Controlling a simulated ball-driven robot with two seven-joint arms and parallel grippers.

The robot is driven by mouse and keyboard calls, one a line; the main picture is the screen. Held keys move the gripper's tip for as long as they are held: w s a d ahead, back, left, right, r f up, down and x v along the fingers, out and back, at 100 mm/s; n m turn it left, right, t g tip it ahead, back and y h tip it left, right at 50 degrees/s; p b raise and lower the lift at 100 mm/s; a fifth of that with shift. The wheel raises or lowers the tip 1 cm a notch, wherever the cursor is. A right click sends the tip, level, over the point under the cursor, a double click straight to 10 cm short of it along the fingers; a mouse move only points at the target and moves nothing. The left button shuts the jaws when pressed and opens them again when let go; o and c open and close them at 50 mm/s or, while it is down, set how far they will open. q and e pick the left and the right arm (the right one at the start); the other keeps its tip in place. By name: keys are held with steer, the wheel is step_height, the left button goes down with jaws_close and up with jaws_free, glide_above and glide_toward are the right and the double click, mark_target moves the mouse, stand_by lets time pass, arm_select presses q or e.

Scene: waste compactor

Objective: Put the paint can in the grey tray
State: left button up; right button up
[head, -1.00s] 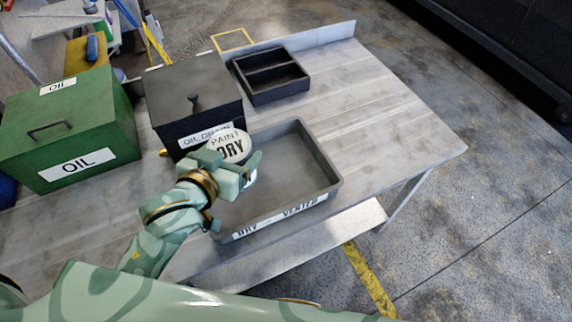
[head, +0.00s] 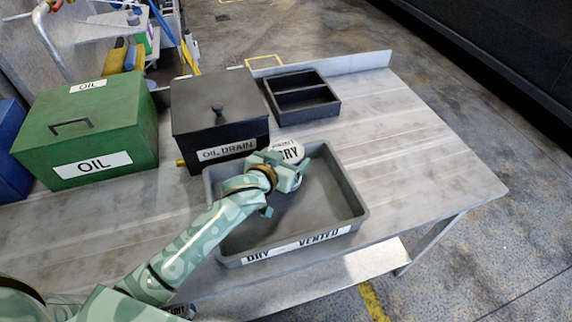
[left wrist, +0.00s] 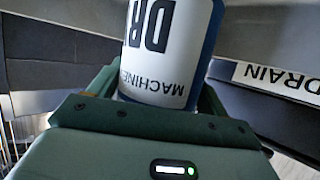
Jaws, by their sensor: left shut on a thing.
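The paint can (head: 287,153) has a pale lid lettered DRY. My left gripper (head: 285,172) is shut on it and holds it over the back part of the grey tray (head: 350,188). The tray's front label reads DRY - VENTED. In the left wrist view the can (left wrist: 165,50) sits between my fingers, with a white label lettered upside down and a blue edge. I cannot tell whether its bottom touches the tray floor, as the gripper hides it. My right gripper is not in view.
A black OIL DRAIN box (head: 220,108) with a knobbed lid stands just behind the tray. A green OIL box (head: 90,130) stands at the left. A dark divided tray (head: 303,97) lies at the back. The bench (head: 430,150) is clear on the right.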

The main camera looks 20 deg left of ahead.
arm_select(q)
steer(key=shift+f, duration=0.9)
steer(key=shift+r, duration=0.1)
steer(key=o, duration=1.3)
